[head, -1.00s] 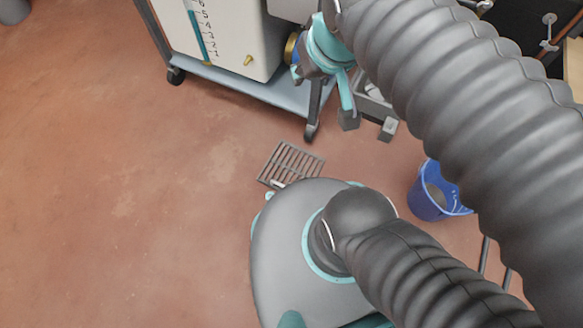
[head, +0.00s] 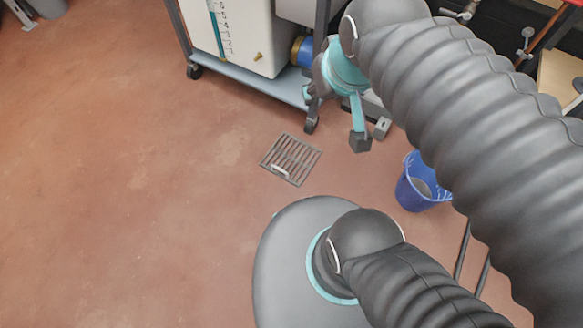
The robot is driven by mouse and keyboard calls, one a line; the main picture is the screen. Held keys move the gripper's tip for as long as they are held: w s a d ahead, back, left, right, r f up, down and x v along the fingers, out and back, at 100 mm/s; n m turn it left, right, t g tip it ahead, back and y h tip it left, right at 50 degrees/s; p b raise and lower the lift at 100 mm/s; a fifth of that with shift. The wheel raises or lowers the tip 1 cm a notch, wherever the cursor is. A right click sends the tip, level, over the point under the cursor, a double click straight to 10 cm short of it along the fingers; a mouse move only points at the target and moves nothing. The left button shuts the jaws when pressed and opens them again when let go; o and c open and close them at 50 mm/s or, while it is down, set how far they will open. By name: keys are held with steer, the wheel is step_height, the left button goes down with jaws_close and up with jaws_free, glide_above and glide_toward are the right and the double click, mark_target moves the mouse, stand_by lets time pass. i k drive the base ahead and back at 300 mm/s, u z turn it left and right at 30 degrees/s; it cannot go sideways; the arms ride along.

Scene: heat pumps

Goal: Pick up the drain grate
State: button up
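The drain grate (head: 291,158) is a grey slatted metal square lying on the reddish floor near the middle of the head view. A small pale handle-like piece lies on its lower left part. My gripper (head: 335,118) is above and to the right of the grate in the picture, apart from it. One teal finger with a dark pad hangs clear of the other side, with a gap between and nothing held. The far finger is partly lost against the cart leg.
A wheeled cart (head: 245,76) carrying a white unit (head: 240,35) stands behind the grate. A blue bucket (head: 418,190) stands to the right, partly behind my arm. The floor to the left is clear.

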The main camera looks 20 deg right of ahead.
mark_target(272, 166)
steer(key=u, duration=2.3)
steer(key=i, duration=2.1)
steer(key=z, duration=3.4)
